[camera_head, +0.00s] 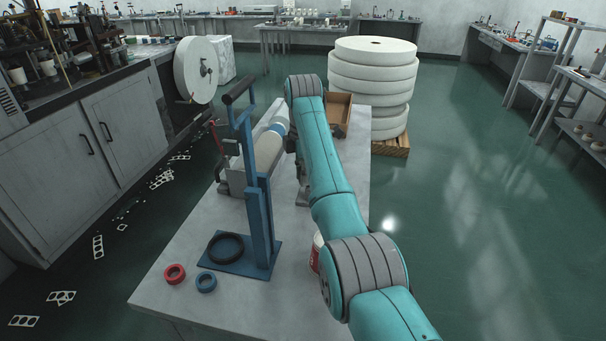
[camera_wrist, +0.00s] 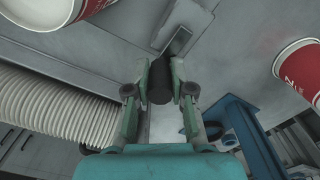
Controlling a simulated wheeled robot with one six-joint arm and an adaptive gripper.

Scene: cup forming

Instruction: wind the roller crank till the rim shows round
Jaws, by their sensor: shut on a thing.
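In the wrist view my gripper (camera_wrist: 160,78) is shut on a dark cylindrical crank handle (camera_wrist: 158,92), with one finger on each side. A grey crank arm (camera_wrist: 180,42) runs from the handle toward the top of the picture. One red and white paper cup (camera_wrist: 50,10) is cut off at the top left, and another cup (camera_wrist: 303,72) stands at the right edge. I cannot tell from these views which rim is being rolled or how round it is. In the head view my teal arm hides the gripper, the crank and part of the roller machine.
A blue lever stand (camera_head: 258,215) rises from the bench (camera_head: 205,318), with a black ring (camera_head: 225,248), red ring (camera_head: 174,274) and blue ring (camera_head: 206,282) near its foot. A cardboard box (camera_head: 341,108) lies behind. A ribbed white stack (camera_wrist: 50,108) is left of my gripper.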

